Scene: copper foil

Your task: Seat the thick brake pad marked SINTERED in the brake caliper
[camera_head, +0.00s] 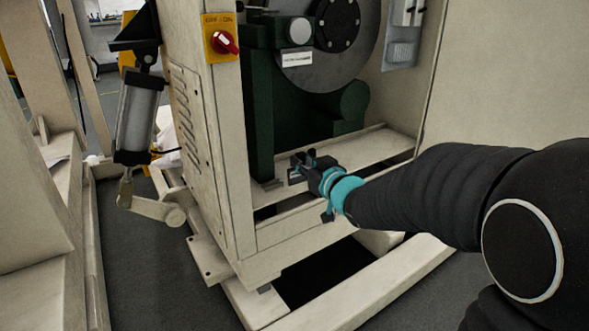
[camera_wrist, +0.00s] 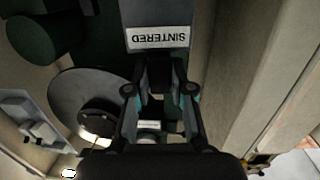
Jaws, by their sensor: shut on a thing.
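The thick brake pad marked SINTERED (camera_wrist: 158,22) is a grey block with a white label, which reads upside down in the wrist view. My gripper (camera_wrist: 160,78) is shut on it by the labelled end. In the head view my gripper (camera_head: 306,164) holds the dark pad (camera_head: 295,176) low in front of the machine's opening, below the disc. The brake caliper seems to be the dark green body (camera_head: 262,37) at the left edge of the grey disc (camera_head: 330,72), with a white label below its round end. Its slot cannot be made out. The pad is apart from it.
The beige machine frame (camera_head: 212,150) bounds the opening on the left. A yellow plate with a red switch (camera_head: 225,42) is on it. A green post (camera_head: 260,120) and a green cylinder (camera_head: 352,100) stand inside. A beige ledge (camera_head: 370,146) runs under the disc.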

